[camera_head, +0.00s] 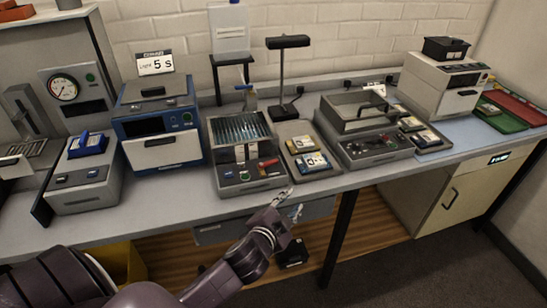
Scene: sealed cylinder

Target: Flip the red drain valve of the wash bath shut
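The wash bath (229,181) is a grey box unit on the bench, left of the middle, with a ribbed open basin at its back. Its red drain valve (268,163) is a small lever on the right of the front part, lying roughly sideways. My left gripper (294,202) is in front of the bench edge, below and right of the valve, and apart from it. Its fingertips look spread, with nothing between them. My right gripper is out of view.
Left of the bath stands a blue machine (160,129); right of it is a tray (293,130) with yellow-labelled pieces. A dark lamp (288,42) stands behind. A lidded unit (366,139) is further right. The bench's front strip (180,194) is clear.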

